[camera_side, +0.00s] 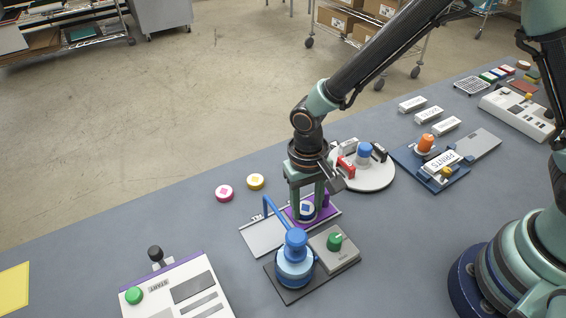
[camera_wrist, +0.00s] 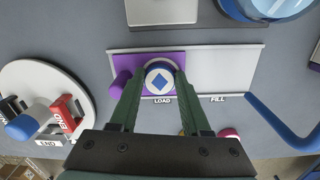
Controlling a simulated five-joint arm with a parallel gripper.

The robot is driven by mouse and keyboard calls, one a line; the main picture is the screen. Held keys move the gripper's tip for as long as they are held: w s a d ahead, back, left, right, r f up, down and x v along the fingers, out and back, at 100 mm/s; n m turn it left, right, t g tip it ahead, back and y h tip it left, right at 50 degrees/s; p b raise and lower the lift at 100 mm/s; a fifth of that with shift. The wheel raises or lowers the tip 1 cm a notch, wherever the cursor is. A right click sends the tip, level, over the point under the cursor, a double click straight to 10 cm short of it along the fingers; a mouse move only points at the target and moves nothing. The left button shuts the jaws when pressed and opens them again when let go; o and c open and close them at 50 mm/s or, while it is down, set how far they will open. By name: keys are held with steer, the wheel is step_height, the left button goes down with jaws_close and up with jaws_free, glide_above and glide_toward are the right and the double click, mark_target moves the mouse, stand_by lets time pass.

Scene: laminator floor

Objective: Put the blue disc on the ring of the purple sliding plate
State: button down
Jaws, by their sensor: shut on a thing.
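The blue disc (camera_side: 307,209) has a white face with a blue diamond, clear in the wrist view (camera_wrist: 160,79). My gripper (camera_wrist: 159,84) is shut on it, a finger on each side; the gripper points down in the side view (camera_side: 308,203). The purple sliding plate (camera_wrist: 149,58) lies under the disc at the LOAD end of a pale track (camera_wrist: 230,70). Its purple knob (camera_wrist: 121,80) is left of the disc. The disc hides the plate's ring. I cannot tell whether the disc touches the plate or hangs just above it.
A blue press with a lever (camera_side: 294,262) and a grey box with a green knob (camera_side: 335,242) stand close in front. A white turntable (camera_side: 375,179) is to the right. Pink (camera_side: 224,193) and yellow (camera_side: 256,181) discs lie left. A START panel (camera_side: 178,290) is at the front left.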

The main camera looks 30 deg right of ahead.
mark_target(305, 206)
steer(key=shift+f, duration=0.65)
steer(key=c, duration=0.6)
jaws_free()
steer(key=shift+d, duration=0.15)
steer(key=shift+c, duration=0.2)
step_height(305, 206, up, 13)
steer(key=s+d+r+t, duration=0.2)
steer(key=d+r, duration=0.4)
steer(key=d, duration=0.3)
steer(key=s+d+r+n+t, duration=0.1)
steer(key=d+r+t, duration=0.3)
steer(key=d, duration=0.6)
steer(key=shift+s+r+n, duration=0.3)
steer(key=shift+s+r, duration=0.45)
steer(key=shift+r, duration=0.2)
steer(key=shift+d, duration=0.1)
